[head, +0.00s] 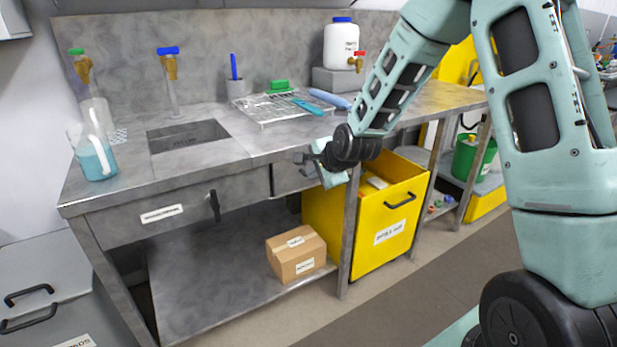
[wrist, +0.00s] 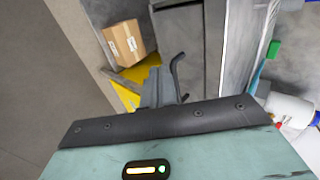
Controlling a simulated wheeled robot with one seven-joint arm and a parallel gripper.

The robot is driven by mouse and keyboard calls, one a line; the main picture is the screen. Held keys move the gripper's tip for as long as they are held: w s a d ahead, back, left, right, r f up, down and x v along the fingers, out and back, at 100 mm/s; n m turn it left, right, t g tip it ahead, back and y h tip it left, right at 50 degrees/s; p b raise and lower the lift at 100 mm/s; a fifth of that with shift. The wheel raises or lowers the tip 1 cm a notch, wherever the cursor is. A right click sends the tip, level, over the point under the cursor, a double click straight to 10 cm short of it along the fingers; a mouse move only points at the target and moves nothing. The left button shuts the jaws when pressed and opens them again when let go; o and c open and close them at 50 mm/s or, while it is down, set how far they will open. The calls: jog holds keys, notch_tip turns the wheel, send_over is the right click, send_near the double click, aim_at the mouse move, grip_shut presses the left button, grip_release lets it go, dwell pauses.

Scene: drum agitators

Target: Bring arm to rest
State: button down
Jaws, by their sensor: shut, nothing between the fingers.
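My arm reaches from the right of the head view toward the front edge of the grey workbench (head: 110,190). My gripper (head: 300,158) is at its end, in front of the bench near the drawer fronts. It is shut and empty. In the wrist view my gripper (wrist: 178,62) shows at the middle, above the dark wrist plate. A drawer front with a dark handle (head: 214,206) is to its left, apart from it.
A yellow bin (head: 385,222) stands under the bench, below my gripper. A cardboard box (head: 296,254) sits on the lower shelf. A wire rack (head: 285,108), a sink (head: 187,136) and a blue-liquid bottle (head: 96,158) are on top. The floor in front is clear.

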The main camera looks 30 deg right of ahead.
jog(key=s+a+r+n+g+y+p, duration=0.2)
jog(key=s+a+r+n+g+p, duration=0.35)
jog(key=s+a+n, duration=0.85)
jog(key=s+a+r+n+g+p, duration=0.1)
jog(key=s+a+r+n, duration=0.1)
jog(key=s, duration=0.5)
jog(key=s+a+r+n+g+h+p, duration=0.1)
jog(key=s+a+r+n, duration=0.2)
jog(key=s, duration=0.5)
jog(key=s+a+r+n+g+p, duration=0.1)
jog(key=s+a+r+n+g, duration=0.1)
jog(key=s+n, duration=0.4)
jog(key=shift+s+a+r+h, duration=0.25)
jog(key=shift+s+r+h, duration=0.15)
jog(key=shift+s+r, duration=0.55)
